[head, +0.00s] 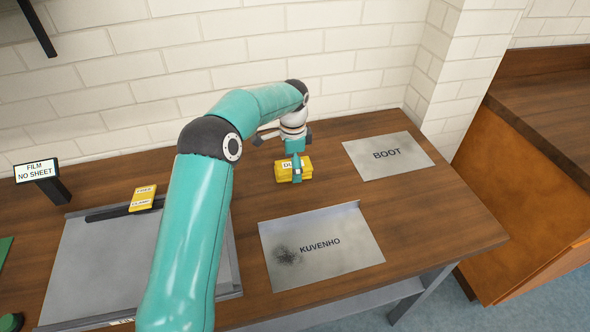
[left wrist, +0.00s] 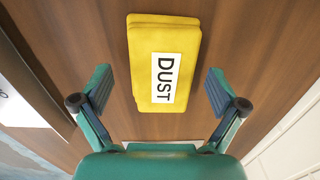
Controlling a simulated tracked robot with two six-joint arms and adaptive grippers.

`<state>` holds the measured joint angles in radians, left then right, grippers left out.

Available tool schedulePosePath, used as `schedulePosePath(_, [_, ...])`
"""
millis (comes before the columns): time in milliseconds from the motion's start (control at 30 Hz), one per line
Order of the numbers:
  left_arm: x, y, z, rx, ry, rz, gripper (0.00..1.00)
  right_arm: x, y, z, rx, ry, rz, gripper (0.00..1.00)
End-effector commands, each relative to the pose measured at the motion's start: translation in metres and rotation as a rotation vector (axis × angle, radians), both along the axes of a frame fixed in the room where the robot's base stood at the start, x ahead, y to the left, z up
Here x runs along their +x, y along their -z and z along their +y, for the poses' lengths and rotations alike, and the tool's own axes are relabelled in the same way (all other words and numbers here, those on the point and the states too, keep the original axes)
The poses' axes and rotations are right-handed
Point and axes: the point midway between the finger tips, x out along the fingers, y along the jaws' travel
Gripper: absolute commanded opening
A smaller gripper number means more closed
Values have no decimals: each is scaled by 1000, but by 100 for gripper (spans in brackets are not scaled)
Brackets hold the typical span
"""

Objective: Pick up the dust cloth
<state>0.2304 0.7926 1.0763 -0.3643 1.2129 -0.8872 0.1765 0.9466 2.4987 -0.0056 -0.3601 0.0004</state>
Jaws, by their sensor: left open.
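The dust cloth (head: 281,174) is a folded yellow stack with a white label on the wooden table, near the wall. In the left wrist view the cloth (left wrist: 164,35) shows its label "DUST". My left gripper (head: 296,163) is over the cloth, and one teal finger hides part of it and its label in the head view. In the left wrist view my left gripper (left wrist: 158,88) is open, with one finger on each side of the cloth's near end and gaps between. Its exact height above the cloth is unclear. My right gripper is not in view.
A sheet marked "BOOT" (head: 388,167) lies to the right. A sheet marked "KUVENHO" (head: 335,258) with a dark smudge lies in front. A brick wall stands behind.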

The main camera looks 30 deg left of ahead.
Motion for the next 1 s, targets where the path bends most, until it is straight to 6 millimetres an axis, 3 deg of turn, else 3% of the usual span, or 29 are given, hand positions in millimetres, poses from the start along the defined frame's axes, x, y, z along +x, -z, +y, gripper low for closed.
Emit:
schedulePosePath(200, [0, 1, 0, 0, 0, 0, 97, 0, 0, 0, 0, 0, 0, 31])
schedulePosePath(600, [0, 0, -1, 0, 1, 0, 33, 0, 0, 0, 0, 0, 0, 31])
schedulePosePath(1000, [1, -6, -1, 1, 2, -2, 33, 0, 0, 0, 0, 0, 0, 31])
